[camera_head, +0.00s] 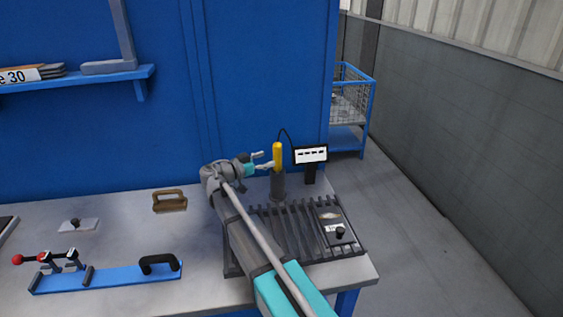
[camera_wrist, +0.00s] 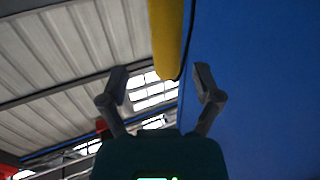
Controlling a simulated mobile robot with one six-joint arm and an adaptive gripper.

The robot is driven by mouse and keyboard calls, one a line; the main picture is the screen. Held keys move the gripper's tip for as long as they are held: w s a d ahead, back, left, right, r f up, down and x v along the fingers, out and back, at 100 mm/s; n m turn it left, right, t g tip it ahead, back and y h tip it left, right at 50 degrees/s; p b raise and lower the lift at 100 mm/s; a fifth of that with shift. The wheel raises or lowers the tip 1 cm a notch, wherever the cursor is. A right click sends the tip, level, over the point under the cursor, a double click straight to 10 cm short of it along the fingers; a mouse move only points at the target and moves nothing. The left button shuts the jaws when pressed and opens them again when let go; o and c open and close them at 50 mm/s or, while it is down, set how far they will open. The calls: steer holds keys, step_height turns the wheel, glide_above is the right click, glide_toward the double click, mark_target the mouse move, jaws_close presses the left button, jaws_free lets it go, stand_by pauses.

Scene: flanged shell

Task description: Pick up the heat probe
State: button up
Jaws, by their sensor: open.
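The heat probe (camera_head: 277,157) is a yellow upright handle with a black cable at its top. It stands in a dark cylindrical holder (camera_head: 278,186) at the back right of the table. My gripper (camera_head: 268,160) is open at the probe's left side, close to the yellow handle. In the wrist view the yellow probe (camera_wrist: 166,38) comes down from the top edge, between and beyond the open fingertips of my gripper (camera_wrist: 160,80). I cannot tell whether a finger touches it. The holder is not visible in the wrist view.
A small display (camera_head: 311,156) stands just right of the probe. A slatted rack (camera_head: 290,228) lies in front, partly under my arm. A blue panel (camera_head: 265,70) rises behind. A brown handle (camera_head: 169,200) and a blue clamp bar (camera_head: 108,278) lie to the left.

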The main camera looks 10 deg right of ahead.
mark_target(274, 154)
steer(key=shift+w+x, duration=0.2)
steer(key=shift+x, duration=0.75)
steer(key=shift+w+x, duration=0.2)
steer(key=shift+x, duration=0.7)
steer(key=shift+w+d, duration=0.25)
steer(key=shift+d, duration=0.3)
jaws_close()
